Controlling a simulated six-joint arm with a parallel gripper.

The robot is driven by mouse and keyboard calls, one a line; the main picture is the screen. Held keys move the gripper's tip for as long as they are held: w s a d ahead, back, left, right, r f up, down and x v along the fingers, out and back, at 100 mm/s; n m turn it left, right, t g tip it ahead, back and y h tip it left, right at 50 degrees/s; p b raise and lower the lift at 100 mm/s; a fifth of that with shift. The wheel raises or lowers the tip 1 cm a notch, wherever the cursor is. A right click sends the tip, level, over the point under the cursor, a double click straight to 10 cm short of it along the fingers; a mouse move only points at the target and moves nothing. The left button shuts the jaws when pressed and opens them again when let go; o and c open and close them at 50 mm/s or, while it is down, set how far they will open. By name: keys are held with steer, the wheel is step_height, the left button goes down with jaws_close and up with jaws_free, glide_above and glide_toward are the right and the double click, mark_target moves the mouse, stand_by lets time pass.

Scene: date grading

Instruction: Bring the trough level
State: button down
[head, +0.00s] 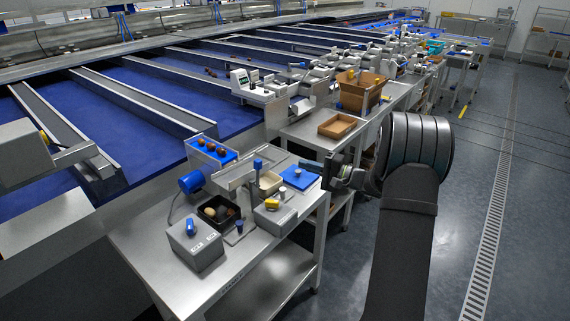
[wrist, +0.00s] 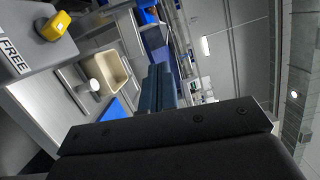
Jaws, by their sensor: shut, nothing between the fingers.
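The steel trough (head: 234,173) runs across the small bench, in front of the blue tray of dates. It appears to slope, but its exact tilt is hard to tell at this size. A grey box with a blue knob (head: 190,227) stands at the bench's front left. Another grey box with a yellow knob (head: 271,204) stands to its right; in the wrist view the yellow knob (wrist: 55,26) sits beside a "FREE" label. My gripper (head: 312,167) is shut and empty, above the bench's right side, apart from trough and knobs. Its dark fingers (wrist: 158,88) are together in the wrist view.
A black bin (head: 231,219) with dates sits between the boxes. A cream tub (wrist: 115,73) and a blue pad (head: 298,177) lie near my gripper. A blue motor (head: 191,181), a blue-topped post (head: 257,165) and the blue date tray (head: 207,150) surround the trough. Right of the bench is open floor.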

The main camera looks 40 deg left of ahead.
mark_target(262, 162)
steer(key=s+a, duration=0.6)
steer(key=a, duration=0.3)
steer(key=shift+s+r, duration=0.15)
steer(key=shift+r, duration=0.2)
steer(key=shift+a, duration=0.1)
steer(key=shift+s+r, duration=0.2)
steer(key=shift+s, duration=0.6)
steer(key=shift+w, duration=0.1)
